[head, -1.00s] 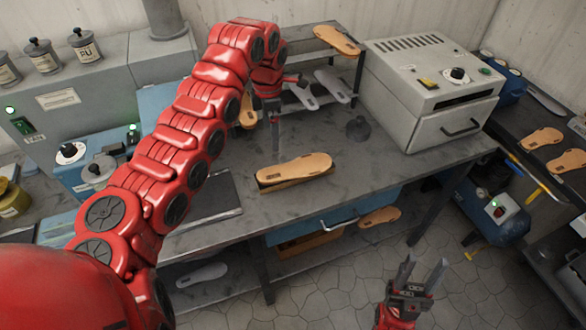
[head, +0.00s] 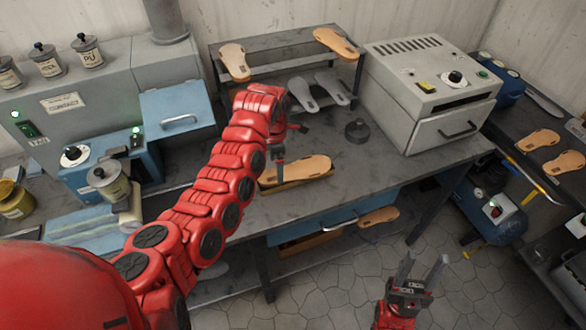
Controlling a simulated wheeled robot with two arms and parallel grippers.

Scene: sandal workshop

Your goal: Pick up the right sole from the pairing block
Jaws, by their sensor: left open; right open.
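A tan sole (head: 308,167) lies on the pairing block (head: 294,183), a low wooden block on the grey bench. It is the only sole I see there, and its left end is partly hidden by my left gripper. My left gripper (head: 287,148) is open and empty, above the left part of this sole. I cannot tell whether a fingertip touches it. My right gripper (head: 421,272) is open and empty, low in front of the bench above the floor.
A rack (head: 285,43) behind holds tan soles (head: 234,62) and (head: 336,43) on top and grey soles (head: 303,95) and (head: 332,87) below. A dark round object (head: 357,131) stands on the bench. A grey oven (head: 430,85) blocks the right. The bench's front right is clear.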

